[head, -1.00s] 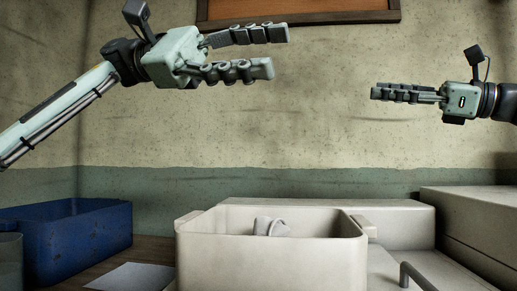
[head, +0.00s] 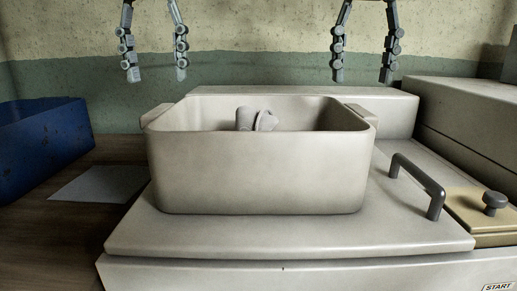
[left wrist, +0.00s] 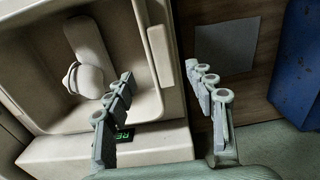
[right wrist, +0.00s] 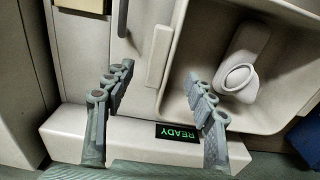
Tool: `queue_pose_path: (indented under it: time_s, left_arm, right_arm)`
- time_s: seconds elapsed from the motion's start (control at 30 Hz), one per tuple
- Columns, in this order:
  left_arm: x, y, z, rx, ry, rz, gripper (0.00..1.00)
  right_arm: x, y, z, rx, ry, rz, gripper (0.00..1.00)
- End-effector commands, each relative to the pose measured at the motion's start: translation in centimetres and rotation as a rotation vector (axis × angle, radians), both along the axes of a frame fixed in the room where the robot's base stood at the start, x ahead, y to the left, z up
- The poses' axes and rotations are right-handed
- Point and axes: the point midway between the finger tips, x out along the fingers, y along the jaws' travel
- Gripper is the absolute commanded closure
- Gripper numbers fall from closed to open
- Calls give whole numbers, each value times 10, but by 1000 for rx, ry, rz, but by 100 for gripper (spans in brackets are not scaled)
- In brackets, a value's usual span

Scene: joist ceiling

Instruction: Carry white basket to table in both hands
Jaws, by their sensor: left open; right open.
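The white basket (head: 258,172) stands upright on a white machine's flat top, with a side handle at its left (head: 160,117) and another at its right (head: 362,114). A light grey object (head: 256,119) lies inside it; in the left wrist view it looks like a rounded, cup-like piece (left wrist: 85,75). My left gripper (head: 154,77) is open, pointing down, above and behind the basket's left end. My right gripper (head: 362,78) is open, pointing down, above and behind its right end. The basket's left handle also shows in the left wrist view (left wrist: 160,42), and its right handle in the right wrist view (right wrist: 158,55).
The white machine (head: 290,238) has a dark bar handle (head: 418,185) right of the basket and a tan plate with a dark knob (head: 495,201). A blue crate (head: 40,145) and a grey sheet (head: 100,184) are on the wooden surface at left. A green READY display (right wrist: 177,132) glows behind.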

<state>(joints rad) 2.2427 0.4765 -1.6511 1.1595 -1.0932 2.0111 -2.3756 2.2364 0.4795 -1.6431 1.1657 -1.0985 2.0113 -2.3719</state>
Motion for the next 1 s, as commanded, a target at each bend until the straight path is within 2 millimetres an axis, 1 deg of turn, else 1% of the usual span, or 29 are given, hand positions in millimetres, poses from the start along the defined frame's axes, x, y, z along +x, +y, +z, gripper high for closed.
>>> queue_pose_path:
  time_s: [0.3, 0.5, 0.63, 0.9, 1.0]
  left_arm:
    - [0, 0, -47, -4, 5, -2, 45]
    - [0, 0, -68, -3, 1, 1, 45]
    - [0, 0, -74, -4, 1, 1, 45]
    - [0, 0, -74, -3, 0, 1, 45]
    - [0, 0, -74, -3, 0, 1, 57]
  right_arm:
    - [0, -1, -46, 2, 2, 0, 45]
    - [0, 0, -68, 2, 0, -2, 45]
    - [0, 0, -74, 3, 0, -1, 45]
    - [0, 0, -75, 3, 0, -2, 45]
    - [0, 0, -75, 3, 0, -2, 57]
